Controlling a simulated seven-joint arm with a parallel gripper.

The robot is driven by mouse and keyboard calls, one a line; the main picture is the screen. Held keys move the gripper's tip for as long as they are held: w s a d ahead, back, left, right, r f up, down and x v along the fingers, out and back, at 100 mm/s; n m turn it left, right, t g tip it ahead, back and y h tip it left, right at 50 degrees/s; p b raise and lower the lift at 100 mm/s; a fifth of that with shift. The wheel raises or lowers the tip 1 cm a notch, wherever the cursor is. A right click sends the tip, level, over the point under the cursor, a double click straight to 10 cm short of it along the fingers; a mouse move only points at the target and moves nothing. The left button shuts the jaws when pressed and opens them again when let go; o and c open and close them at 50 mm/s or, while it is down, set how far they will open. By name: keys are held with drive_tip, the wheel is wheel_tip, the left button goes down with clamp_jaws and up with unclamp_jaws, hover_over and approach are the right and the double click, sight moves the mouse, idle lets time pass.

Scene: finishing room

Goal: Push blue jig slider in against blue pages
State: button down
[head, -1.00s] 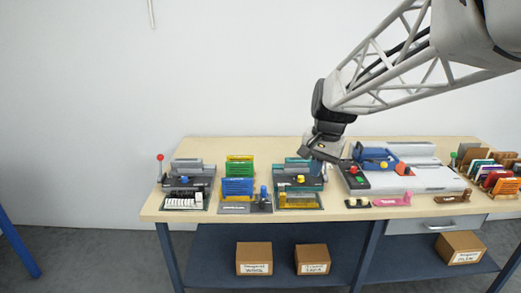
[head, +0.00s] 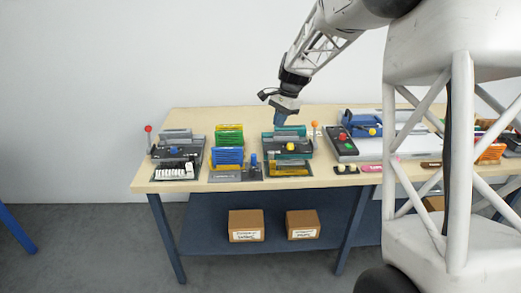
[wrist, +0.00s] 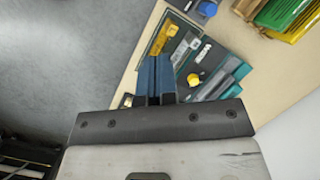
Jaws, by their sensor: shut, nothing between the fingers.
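The blue pages (head: 227,157) stand as a stack in a grey jig, second from the left on the bench in the head view. The blue jig slider (head: 254,162), a dark block with a blue knob, sits at the right of these pages. Any gap between them is too small to judge. The slider's blue knob (wrist: 207,8) also shows at the top edge of the wrist view. My gripper (head: 280,122) is shut and empty, at the teal jig to the right of the slider. Its shut blue fingers (wrist: 155,60) show in the wrist view beside that jig.
The teal jig (head: 287,147) has a yellow knob, and an orange-topped lever (head: 314,127) stands at its right. Green pages (head: 229,135) are behind the blue ones. A dark jig with a red-topped lever (head: 148,129) is at the left. The bench's front strip is narrow.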

drive_tip(key=w+a+f+m+g+y, duration=0.1)
drive_tip(key=w+a+f+m, duration=0.1)
drive_tip(key=w+f, duration=0.7)
drive_tip(key=w, duration=0.2)
drive_tip(key=shift+w+a+m, duration=0.25)
drive_tip(key=shift+w+m, duration=0.05)
drive_tip(key=shift+w, duration=0.05)
drive_tip(key=shift+f, duration=0.15)
drive_tip(key=shift+x, duration=4.9)
drive_tip(key=shift+a, duration=1.5)
drive_tip(key=v, duration=1)
